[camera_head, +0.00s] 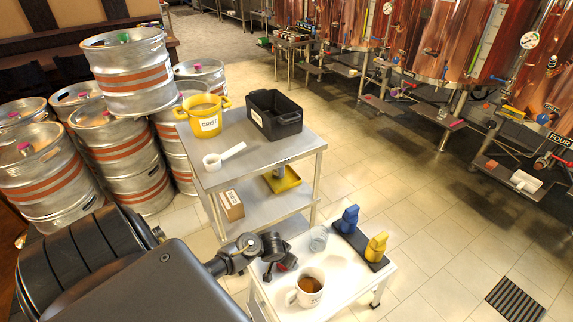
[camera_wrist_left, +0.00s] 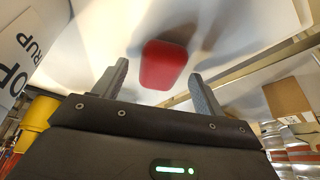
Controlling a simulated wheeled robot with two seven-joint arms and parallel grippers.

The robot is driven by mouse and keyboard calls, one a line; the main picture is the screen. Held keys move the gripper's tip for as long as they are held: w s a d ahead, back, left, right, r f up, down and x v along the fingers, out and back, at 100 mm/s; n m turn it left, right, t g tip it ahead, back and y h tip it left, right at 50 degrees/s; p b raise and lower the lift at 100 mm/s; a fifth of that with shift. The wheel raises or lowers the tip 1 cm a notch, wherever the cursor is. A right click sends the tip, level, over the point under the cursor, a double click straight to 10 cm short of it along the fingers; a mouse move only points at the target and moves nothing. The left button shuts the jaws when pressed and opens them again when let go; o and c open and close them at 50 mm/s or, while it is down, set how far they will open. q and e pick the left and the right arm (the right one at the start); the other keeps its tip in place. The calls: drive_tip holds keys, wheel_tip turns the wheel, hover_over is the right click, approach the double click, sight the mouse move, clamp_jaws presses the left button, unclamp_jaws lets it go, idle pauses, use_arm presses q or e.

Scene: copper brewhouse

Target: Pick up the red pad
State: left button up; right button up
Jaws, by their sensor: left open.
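The red pad (camera_wrist_left: 164,65) lies on the white top of a low cart. In the left wrist view it is a rounded block just beyond and between the fingertips, with a visible gap to each finger. My left gripper (camera_wrist_left: 158,73) is open and empty, its two grey fingers pointing at the pad. My right gripper is not in view.
A steel trolley (camera_head: 262,155) stands behind, with kegs (camera_head: 126,70) at left.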

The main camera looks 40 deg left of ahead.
use_arm(q)
drive_tip(key=shift+c, duration=0.4)
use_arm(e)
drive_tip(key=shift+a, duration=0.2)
